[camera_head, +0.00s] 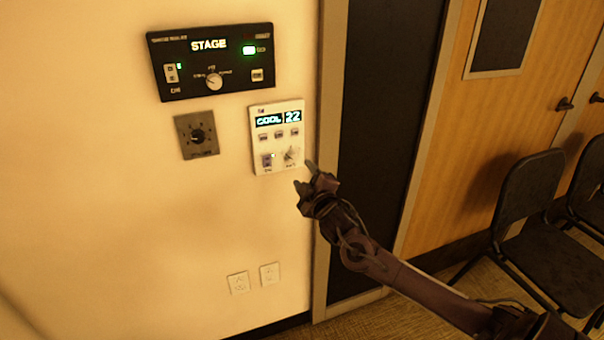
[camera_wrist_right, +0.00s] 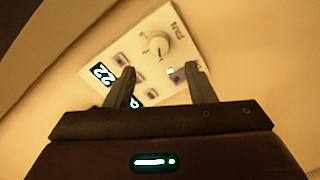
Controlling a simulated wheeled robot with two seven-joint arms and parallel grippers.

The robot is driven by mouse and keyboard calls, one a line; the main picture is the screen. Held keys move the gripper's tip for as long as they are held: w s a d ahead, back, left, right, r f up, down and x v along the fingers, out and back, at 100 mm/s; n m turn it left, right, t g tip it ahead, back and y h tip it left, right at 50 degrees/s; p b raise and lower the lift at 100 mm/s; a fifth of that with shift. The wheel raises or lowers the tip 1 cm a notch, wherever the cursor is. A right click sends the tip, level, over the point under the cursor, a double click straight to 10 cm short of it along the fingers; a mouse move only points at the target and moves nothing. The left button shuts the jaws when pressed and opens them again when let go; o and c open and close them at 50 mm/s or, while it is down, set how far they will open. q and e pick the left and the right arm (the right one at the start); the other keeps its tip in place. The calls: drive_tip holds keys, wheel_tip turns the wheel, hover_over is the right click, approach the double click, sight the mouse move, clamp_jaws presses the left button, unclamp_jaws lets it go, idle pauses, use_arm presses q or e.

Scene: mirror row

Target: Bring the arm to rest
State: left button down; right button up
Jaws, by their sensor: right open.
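My right gripper (camera_head: 308,175) is in front of the wall, just right of and below the white thermostat panel (camera_head: 262,151), at its lower right corner. In the right wrist view the gripper (camera_wrist_right: 167,78) is open, its two dark fingers apart with nothing between them. The thermostat panel also shows there (camera_wrist_right: 187,49), beyond the fingertips, with its round knob (camera_wrist_right: 158,45). Its display (camera_head: 279,118) reads "COOL 22". The fingers hide part of the panel in the right wrist view. I cannot see any contact with it. My left gripper is in neither view.
A black panel (camera_head: 196,80) reading "STAGE" and a grey dial plate (camera_head: 187,149) are on the wall. Wall outlets (camera_head: 239,283) sit low. A dark door (camera_head: 383,100) is behind my right arm. Black chairs (camera_head: 548,245) stand at the right.

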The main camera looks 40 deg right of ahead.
idle(0.5)
drive_tip(key=s+d+f+m+g, duration=0.1)
drive_tip(key=s+f+g, duration=0.1)
drive_tip(key=f, duration=0.8)
drive_tip(key=s+d+f+m+g, duration=0.1)
drive_tip(key=s+f+g, duration=0.1)
drive_tip(key=f, duration=0.9)
drive_tip(key=s+a+f+m+g, duration=0.1)
drive_tip(key=s+a+f+g, duration=0.15)
drive_tip(key=s+f, duration=0.65)
drive_tip(key=s+a+f+m+g, duration=0.1)
drive_tip(key=s+f+g, duration=0.3)
drive_tip(key=f, duration=0.9)
drive_tip(key=s+a+f+m+g+y, duration=0.1)
drive_tip(key=s+a+f, duration=0.4)
drive_tip(key=s, duration=0.7)
drive_tip(key=s+a+f+m+g+y, duration=0.1)
drive_tip(key=s+a+f+g, duration=0.2)
drive_tip(key=s, duration=0.9)
drive_tip(key=s+a+f+m+g+y, duration=0.1)
drive_tip(key=s+a+f+g+y, duration=0.1)
drive_tip(key=s+a+f, duration=0.7)
wheel_tip(320, 180, down, 2)
drive_tip(key=s, duration=0.3)
drive_tip(key=shift+w+f, duration=0.1)
drive_tip(key=shift+w, duration=0.05)
